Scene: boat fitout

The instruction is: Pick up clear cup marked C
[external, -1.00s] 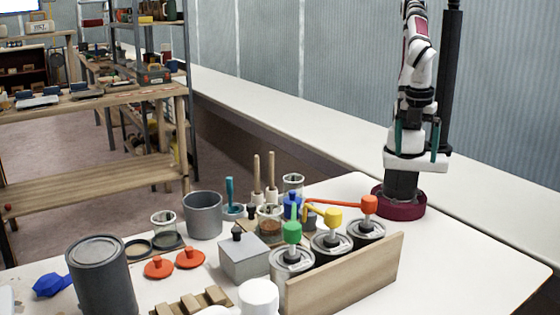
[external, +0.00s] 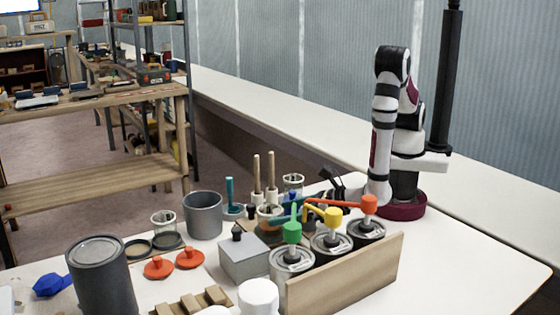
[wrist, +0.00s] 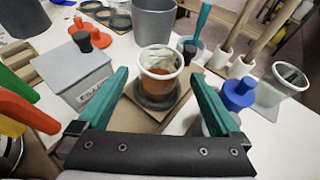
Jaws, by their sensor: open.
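A clear cup with brown-orange contents (wrist: 160,64) stands on a dark round base between my fingers in the wrist view. In the external view this cup (external: 266,212) is partly hidden by my gripper. My gripper (wrist: 160,76) is open, with one teal finger on each side of the cup; I cannot tell if either touches it. A second clear cup (wrist: 280,86) stands at the right of the wrist view, and a third clear cup (external: 163,222) stands left of the grey pot. No letter C is readable on any cup.
A grey box (wrist: 72,72) is left of my gripper, with a blue-topped object (wrist: 238,94) at right. Tins with green, yellow and red tops stand behind a wooden board (external: 345,275). A grey pot (external: 203,216) and upright wooden handles (wrist: 236,35) are close behind.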

